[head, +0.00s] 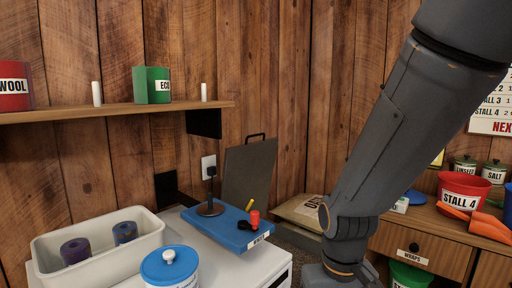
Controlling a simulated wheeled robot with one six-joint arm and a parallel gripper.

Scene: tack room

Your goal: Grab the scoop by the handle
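I cannot identify the scoop for sure. An orange object (490,228) lies on the wooden bench at the right, in front of the red STALL 4 bucket (469,184). It may be the scoop, but its shape is partly cut off and I cannot tell which part is a handle. My arm comes down from the upper right, across the right half of the head view, to the bottom edge. Its lower joints show left of the orange object and apart from it in the picture. My gripper is below the frame, so its fingers are hidden.
A white cabinet holds a white bin (50,250) with wraps, a blue-lidded jar (169,266) and a blue board (228,226) with small items. A shelf (120,110) hangs above. Lidded pots (494,172) stand on the bench; a green bucket (408,276) is below.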

